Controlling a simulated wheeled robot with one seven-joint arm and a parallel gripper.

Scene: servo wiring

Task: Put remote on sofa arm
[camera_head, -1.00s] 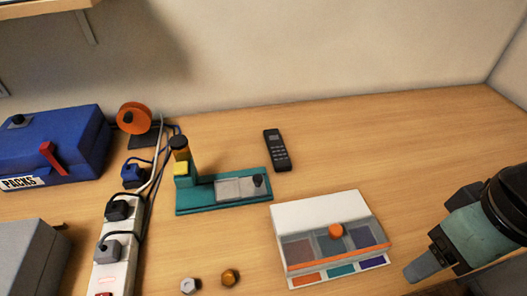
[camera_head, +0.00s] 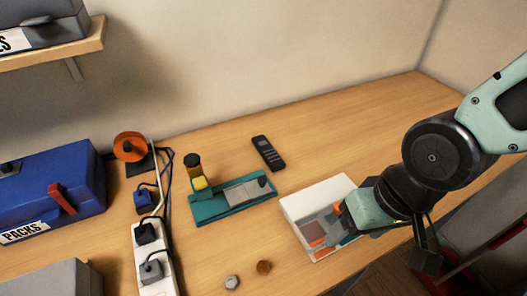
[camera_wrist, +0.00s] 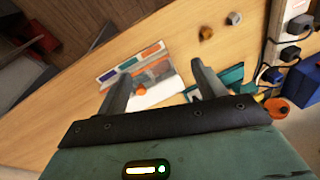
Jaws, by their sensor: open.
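The remote (camera_head: 268,153) is a slim black handset with a keypad. It lies flat on the wooden workbench behind the teal fixture, toward the wall. My gripper (camera_head: 345,228) hovers over or just above the white sorting box at the right and hides part of it. In the wrist view my gripper (camera_wrist: 160,88) has its two fingers spread apart with nothing held between them. The remote is not visible in the wrist view. No sofa arm shows in either view.
The white box (camera_head: 302,205) has coloured compartments. A teal fixture (camera_head: 210,212), power strip (camera_head: 150,245), orange spool (camera_head: 130,147), blue PACKS case (camera_head: 75,170) and two nuts (camera_head: 264,267) are on the bench. Bench top right of the remote (camera_head: 350,125) is clear.

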